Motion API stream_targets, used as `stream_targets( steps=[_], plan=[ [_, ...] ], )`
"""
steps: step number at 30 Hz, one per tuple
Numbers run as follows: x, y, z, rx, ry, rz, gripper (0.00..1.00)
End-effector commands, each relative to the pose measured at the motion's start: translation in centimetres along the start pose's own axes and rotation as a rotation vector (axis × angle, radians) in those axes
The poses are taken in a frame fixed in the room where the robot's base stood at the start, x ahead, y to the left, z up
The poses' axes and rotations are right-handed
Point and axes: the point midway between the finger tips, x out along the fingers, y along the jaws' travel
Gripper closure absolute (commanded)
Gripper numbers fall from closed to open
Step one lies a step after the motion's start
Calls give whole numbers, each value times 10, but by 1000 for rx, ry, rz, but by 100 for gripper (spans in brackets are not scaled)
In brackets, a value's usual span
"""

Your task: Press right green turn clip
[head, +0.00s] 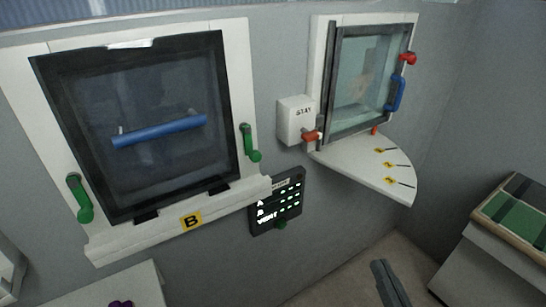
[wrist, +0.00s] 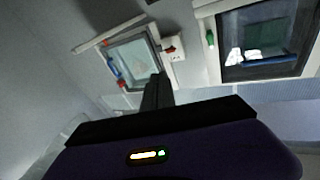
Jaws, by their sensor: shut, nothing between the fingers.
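The right green turn clip (head: 250,143) sits on the white frame at the right side of the dark window panel B (head: 140,170); it hangs roughly upright, its lower end angled right. It also shows in the wrist view (wrist: 211,38). The left green turn clip (head: 79,198) is on the opposite side of the frame. A blue bar handle (head: 160,131) crosses the panel. My gripper (head: 379,266) is low in the head view, well right of and below the right clip, touching nothing. Its fingers (wrist: 156,80) are closed together and empty in the wrist view.
A white STAY box (head: 294,120) with a red lever is right of the clip. A dark display (head: 277,203) is below. A bench with a green tray (head: 515,214) is at right.

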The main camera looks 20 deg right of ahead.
Motion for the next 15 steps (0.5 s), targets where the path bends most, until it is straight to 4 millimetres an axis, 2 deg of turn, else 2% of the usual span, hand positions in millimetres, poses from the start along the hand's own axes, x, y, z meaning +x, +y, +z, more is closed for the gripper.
stream_targets(
  steps=[3,15],
  plan=[
    [34,6,-9,64,33,5,100],
    [134,17,-48,338,58,-28,100]
  ],
)
